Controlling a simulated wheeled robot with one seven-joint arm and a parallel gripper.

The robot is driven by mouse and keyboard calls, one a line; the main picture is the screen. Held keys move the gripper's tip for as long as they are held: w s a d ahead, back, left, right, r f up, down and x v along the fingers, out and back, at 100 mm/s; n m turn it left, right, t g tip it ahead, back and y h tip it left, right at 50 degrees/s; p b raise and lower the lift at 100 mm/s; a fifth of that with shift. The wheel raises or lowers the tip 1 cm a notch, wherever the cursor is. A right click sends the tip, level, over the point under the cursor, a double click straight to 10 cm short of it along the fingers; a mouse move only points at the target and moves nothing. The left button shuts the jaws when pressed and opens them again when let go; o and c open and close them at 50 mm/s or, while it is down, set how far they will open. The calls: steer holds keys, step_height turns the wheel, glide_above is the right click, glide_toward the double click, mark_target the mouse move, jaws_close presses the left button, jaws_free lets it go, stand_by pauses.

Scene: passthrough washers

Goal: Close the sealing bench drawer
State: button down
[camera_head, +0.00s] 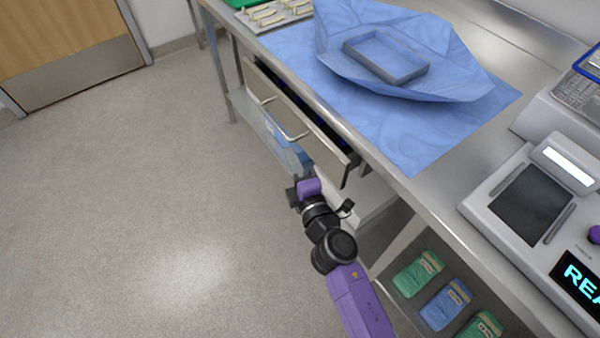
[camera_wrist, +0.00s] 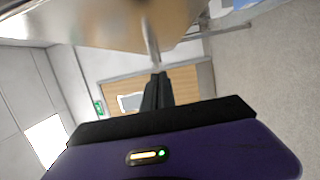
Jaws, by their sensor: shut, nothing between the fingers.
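The sealing bench drawer (camera_head: 318,148) hangs under the bench top in the head view. It stands partly open, with a dark gap and some blue contents behind its front. A bar handle (camera_head: 293,131) is on its front. My gripper (camera_head: 291,196) is just outside and below the drawer front in the head view. In the wrist view my gripper's fingers (camera_wrist: 158,88) are together and empty. They point toward a pale bar, apparently the handle (camera_wrist: 151,45), on a blurred tan panel. I cannot tell whether they touch it.
The steel bench (camera_head: 420,185) carries a blue wrap with a grey tray (camera_head: 385,62) and a sealing machine (camera_head: 530,205). Packs, including a blue pack (camera_head: 445,304), lie on the lower shelf. A wooden door (camera_head: 65,45) stands at the far left. The floor left of the bench is clear.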

mark_target(305, 149)
steer(key=shift+w+d+p, duration=0.55)
steer(key=shift+w+d, duration=0.75)
steer(key=shift+d, duration=0.3)
